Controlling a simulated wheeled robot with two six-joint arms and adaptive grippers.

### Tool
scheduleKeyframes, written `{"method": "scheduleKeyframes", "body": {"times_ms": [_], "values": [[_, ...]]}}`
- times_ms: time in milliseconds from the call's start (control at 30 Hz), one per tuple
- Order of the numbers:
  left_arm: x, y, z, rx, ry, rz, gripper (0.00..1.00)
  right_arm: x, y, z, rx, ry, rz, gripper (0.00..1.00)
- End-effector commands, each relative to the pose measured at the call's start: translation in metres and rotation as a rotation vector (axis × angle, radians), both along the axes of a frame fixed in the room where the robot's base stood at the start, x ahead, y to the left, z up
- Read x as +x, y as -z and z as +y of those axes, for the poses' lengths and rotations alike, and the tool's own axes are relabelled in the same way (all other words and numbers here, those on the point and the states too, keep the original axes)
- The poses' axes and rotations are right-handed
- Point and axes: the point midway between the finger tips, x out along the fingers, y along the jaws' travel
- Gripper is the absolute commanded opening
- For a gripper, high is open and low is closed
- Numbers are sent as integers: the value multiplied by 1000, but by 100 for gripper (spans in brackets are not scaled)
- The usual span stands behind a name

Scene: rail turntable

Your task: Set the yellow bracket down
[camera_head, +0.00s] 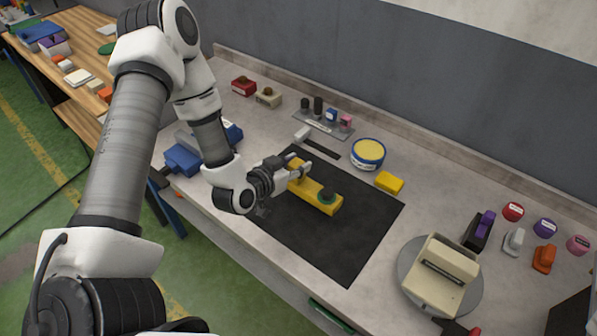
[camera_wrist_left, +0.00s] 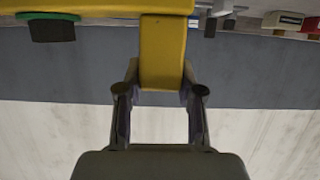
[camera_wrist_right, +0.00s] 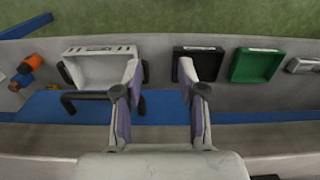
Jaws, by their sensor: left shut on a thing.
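The yellow bracket (camera_head: 308,187) is long and bar-like, with a round dark green piece at its right end. It is over the black mat (camera_head: 345,245) on the bench; I cannot tell whether it touches the mat. My left gripper (camera_head: 298,170) is shut on the bracket's far left part. In the left wrist view the yellow bracket (camera_wrist_left: 163,55) sits between the two fingers of my left gripper (camera_wrist_left: 161,85), with the green-rimmed dark piece off to the left. My right gripper (camera_wrist_right: 156,75) is open and empty in the right wrist view.
A turntable (camera_head: 468,303) with a cream box is at right. Blue items (camera_head: 183,158) lie left. The mat's near right part is clear. Trays, including a green one (camera_wrist_right: 255,65), show under my right gripper.

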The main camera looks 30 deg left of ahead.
Motion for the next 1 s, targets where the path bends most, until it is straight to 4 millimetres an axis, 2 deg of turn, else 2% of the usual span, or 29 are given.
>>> {"method": "scheduleKeyframes", "body": {"times_ms": [67, 200, 300, 633, 667, 700, 1000], "values": [[11, -1, -1, 3, 3, -2, 0, 0, -4, 0, 0, 0, 0, 40], [10, 24, -1, 1, 2, 4, 0, 0, -12, 0, 0, 0, 1, 40], [11, 34, -1, -1, 1, 0, 0, 0, -14, 0, 0, 0, 0, 40], [11, 41, -1, -2, 0, -1, 0, 0, -8, 0, 0, 0, 1, 40], [10, 39, -1, -1, 1, 0, 47, 0, -10, 0, 0, 0, 1, 40], [10, 39, -1, -1, 1, 0, 62, 0, -10, 0, 0, 0, 1, 40], [10, 38, -1, -1, 1, 0, 62, 0, -11, 0, 0, 0, 0, 40]]}}
